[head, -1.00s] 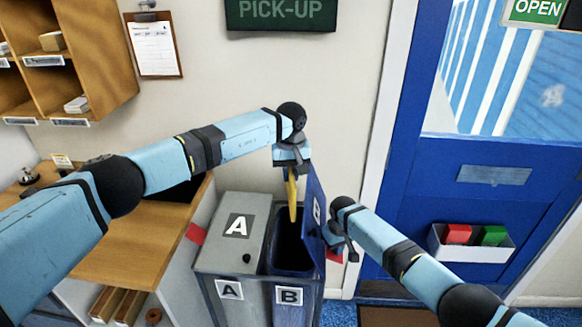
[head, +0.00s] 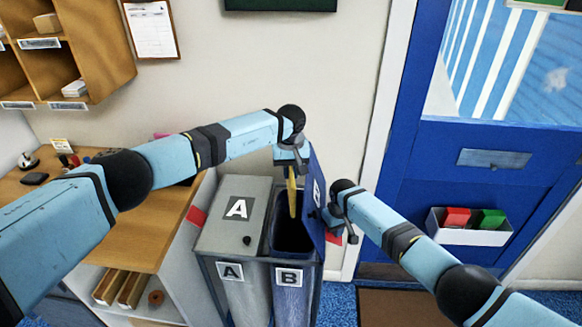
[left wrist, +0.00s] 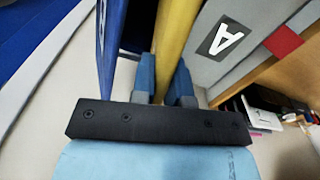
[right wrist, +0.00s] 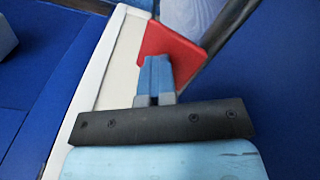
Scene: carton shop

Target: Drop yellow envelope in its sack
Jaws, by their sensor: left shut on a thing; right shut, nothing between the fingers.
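The yellow envelope (head: 292,196) hangs edge-on from my left gripper (head: 292,162), above the open mouth of the blue sack bin marked B (head: 290,272). In the left wrist view the envelope (left wrist: 177,35) runs up between the blue fingers of my left gripper (left wrist: 165,80), which are shut on it. The blue lid of bin B (head: 313,195) stands raised on the right side of the opening. My right gripper (head: 335,215) is shut and empty beside the lid's outer face. In the right wrist view its fingers (right wrist: 155,75) are together in front of a red tab.
The grey bin marked A (head: 230,215) stands left of B with its lid closed. A wooden counter (head: 130,230) is further left. The blue door (head: 480,150) with a white tray (head: 470,227) of red and green blocks is at right.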

